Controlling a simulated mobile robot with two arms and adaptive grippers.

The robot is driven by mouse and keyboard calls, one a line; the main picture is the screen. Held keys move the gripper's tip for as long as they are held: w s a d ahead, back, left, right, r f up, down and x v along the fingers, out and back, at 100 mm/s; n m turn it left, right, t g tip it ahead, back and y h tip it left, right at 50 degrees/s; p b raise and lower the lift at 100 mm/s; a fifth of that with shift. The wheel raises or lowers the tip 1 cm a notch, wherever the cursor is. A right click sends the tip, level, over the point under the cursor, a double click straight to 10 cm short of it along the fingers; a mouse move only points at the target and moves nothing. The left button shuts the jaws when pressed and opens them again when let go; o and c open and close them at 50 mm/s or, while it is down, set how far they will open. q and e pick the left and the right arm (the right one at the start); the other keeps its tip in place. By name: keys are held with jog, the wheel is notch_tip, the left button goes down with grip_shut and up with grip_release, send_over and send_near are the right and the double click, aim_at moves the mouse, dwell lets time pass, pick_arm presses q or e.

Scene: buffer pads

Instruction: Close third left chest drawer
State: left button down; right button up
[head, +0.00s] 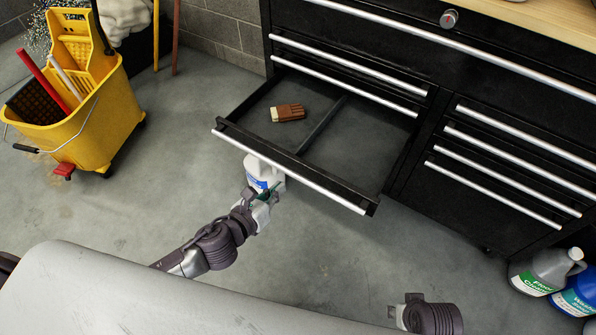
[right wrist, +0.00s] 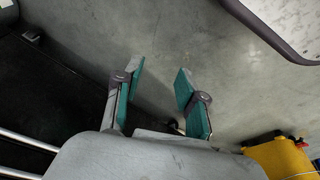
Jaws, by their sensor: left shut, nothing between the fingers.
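The black tool chest (head: 465,95) stands at the back with silver-edged drawers. The third left drawer (head: 365,155) is pulled far out. Its silver front edge (head: 290,173) faces me, and a divider splits its inside. My left gripper (head: 266,192) is shut and empty, just in front of and below the left half of that edge.
A brown and cream block (head: 288,113) lies in the open drawer. A yellow mop bucket (head: 95,125) stands at left. Jugs (head: 543,271) stand at right. The floor in front is mostly clear.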

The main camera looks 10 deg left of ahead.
aim_at(304, 165)
pick_arm(q)
jog(key=w+d+m, duration=0.1)
jog(key=w, duration=0.1)
jog(key=w+d+f+m+b, duration=0.1)
jog(key=w, duration=0.2)
jog(key=w+f+m, duration=0.1)
jog(key=w, duration=0.1)
jog(key=shift+w+d+f+m+b, duration=0.15)
jog(key=shift+d+m+b, duration=0.15)
jog(key=shift+d, duration=0.1)
jog(key=shift+w+d+f, duration=0.15)
jog(key=shift+w+d, duration=0.15)
jog(key=shift+w, duration=0.35)
pick_arm(e)
jog(key=shift+w+v, duration=0.2)
jog(key=shift+v, duration=0.75)
jog(key=shift+w+v, duration=0.2)
jog(key=shift+v, duration=0.75)
jog(key=shift+w+v, duration=0.2)
jog(key=shift+v, duration=0.8)
pick_arm(q)
jog(key=shift+w, duration=0.1)
pick_arm(e)
jog(key=shift+r, duration=0.15)
